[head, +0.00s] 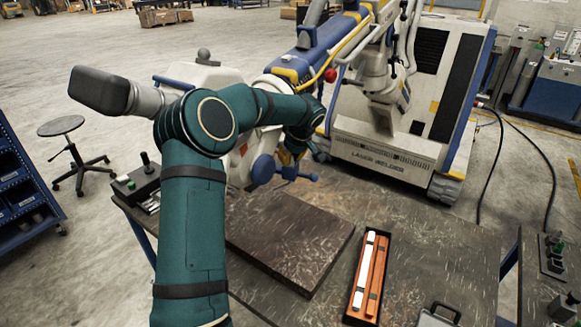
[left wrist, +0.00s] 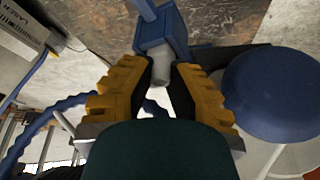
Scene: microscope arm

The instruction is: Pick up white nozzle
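The white nozzle (left wrist: 161,76) is a short pale cylinder below a blue block (left wrist: 163,28) in the left wrist view. My left gripper (left wrist: 163,68) has yellow and black fingers, one on each side of the nozzle. The fingers look apart, with narrow gaps beside the nozzle, and I see no clear contact. In the head view my left gripper (head: 292,155) is small and partly hidden by my green arm, near the blue parts of the white machine. I cannot make out the nozzle there. My right gripper is not in view.
A dark slab (head: 290,240) lies on the worktable (head: 440,235). A black tray (head: 350,318) holding orange and white bars is right of it. The laser welder (head: 400,150) stands behind the table. A blue round part (left wrist: 272,92) is close right of the fingers in the wrist view.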

